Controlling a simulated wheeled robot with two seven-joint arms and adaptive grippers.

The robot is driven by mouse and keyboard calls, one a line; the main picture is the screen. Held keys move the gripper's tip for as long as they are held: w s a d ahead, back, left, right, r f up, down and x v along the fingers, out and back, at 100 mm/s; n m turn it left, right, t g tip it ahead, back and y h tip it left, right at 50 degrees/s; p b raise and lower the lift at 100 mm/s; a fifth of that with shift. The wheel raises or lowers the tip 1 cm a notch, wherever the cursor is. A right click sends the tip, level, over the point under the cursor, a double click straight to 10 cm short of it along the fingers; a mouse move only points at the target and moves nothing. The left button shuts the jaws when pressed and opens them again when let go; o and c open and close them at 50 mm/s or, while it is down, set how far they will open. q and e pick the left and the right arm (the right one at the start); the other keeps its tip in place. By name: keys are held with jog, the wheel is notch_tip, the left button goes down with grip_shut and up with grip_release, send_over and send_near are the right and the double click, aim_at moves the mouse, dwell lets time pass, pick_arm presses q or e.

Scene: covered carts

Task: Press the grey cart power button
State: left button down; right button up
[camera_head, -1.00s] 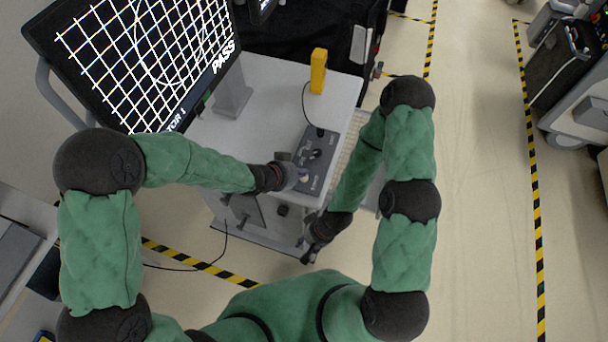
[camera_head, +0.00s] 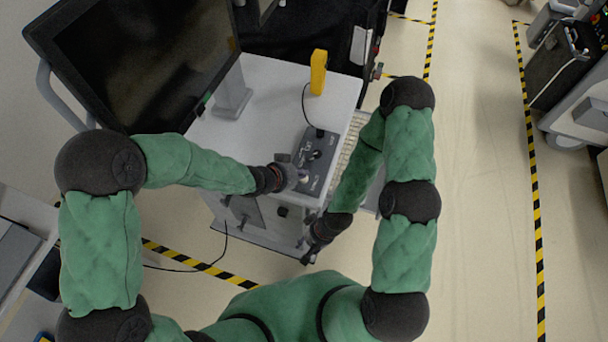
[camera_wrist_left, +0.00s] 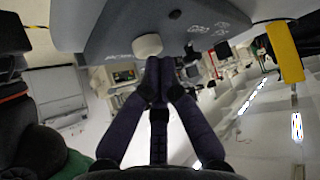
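The grey cart (camera_head: 272,88) stands ahead of me, with a dark grey control box (camera_head: 320,151) on its top near the front right corner. In the left wrist view a round pale button (camera_wrist_left: 147,45) sticks out of the control box (camera_wrist_left: 210,18). My left gripper (camera_head: 302,176) is at the near end of the box; in the left wrist view its fingertips (camera_wrist_left: 158,62) are together, right at the button, seemingly touching it. My right gripper (camera_head: 310,254) hangs low beside the cart's near right corner; its fingers are too small to judge.
The cart's monitor (camera_head: 150,60) is dark. A yellow handheld device (camera_head: 318,72) stands on the cart top, with a black cable. A black covered cart (camera_head: 310,35) is behind. Open floor (camera_head: 480,200) with striped tape lies to the right.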

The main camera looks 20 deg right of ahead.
pick_arm(q)
notch_tip(320, 180, up, 6)
jog(key=p, duration=0.5)
jog(key=shift+r+p, duration=0.1)
jog(key=shift+p, duration=0.2)
dwell(0.3)
